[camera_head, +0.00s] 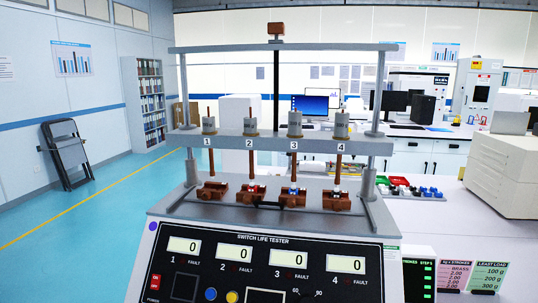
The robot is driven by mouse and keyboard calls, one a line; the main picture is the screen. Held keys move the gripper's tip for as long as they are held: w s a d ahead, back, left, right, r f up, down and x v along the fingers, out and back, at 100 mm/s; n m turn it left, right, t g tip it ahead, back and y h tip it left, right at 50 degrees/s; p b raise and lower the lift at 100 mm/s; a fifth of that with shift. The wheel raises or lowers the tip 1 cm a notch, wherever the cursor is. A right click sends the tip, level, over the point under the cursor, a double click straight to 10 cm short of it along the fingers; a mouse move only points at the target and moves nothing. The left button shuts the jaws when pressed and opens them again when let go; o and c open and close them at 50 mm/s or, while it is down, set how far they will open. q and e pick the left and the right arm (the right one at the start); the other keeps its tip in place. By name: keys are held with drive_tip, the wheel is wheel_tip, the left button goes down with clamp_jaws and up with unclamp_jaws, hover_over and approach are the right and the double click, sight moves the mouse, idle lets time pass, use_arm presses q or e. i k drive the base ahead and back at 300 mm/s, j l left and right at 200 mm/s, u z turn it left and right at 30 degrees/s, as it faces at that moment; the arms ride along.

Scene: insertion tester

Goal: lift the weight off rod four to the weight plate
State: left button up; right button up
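The weight on rod four (341,124) is a grey cylinder sitting on top of the grey crossbeam (270,145), above the number 4. Rod four (338,168) is copper-brown and runs down below the beam toward a brown switch block (336,201). Similar grey weights sit above number 1 (209,125), number 2 (251,124) and number 3 (295,125). I cannot tell which surface is the weight plate. Neither of my grippers is in view.
The tester's front panel (262,262) has several displays reading 0. Upright posts (382,95) and a top bar (325,47) frame the weights. Colored small parts (425,193) and a red-green tray (398,182) lie on the white table (430,223) at right.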

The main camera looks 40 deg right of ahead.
sight(341, 120)
drive_tip(key=z, duration=1.65)
